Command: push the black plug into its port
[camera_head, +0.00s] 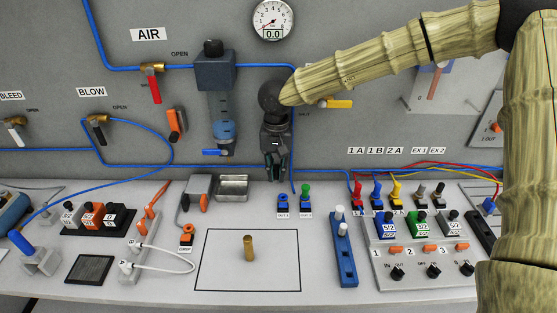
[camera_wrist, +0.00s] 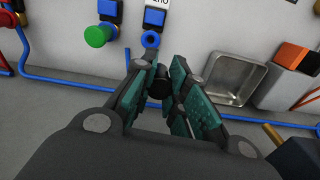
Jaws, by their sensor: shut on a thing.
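My gripper (camera_head: 275,172) hangs in front of the grey back wall, above the rear of the worktop. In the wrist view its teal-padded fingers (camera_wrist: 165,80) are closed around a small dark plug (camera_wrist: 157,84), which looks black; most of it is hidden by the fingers. A blue port (camera_head: 283,201) with an empty-looking ring sits on the worktop just below and right of my gripper; it also shows in the wrist view (camera_wrist: 150,39), beyond the fingertips. The plug is apart from this port.
A green plug (camera_head: 305,190) stands in the neighbouring port. A metal tray (camera_head: 233,187) lies left of my gripper. A blue hose (camera_head: 293,140) runs down the wall close to my gripper. A brass peg (camera_head: 249,248) stands in the outlined square; a blue rack (camera_head: 343,255) stands right.

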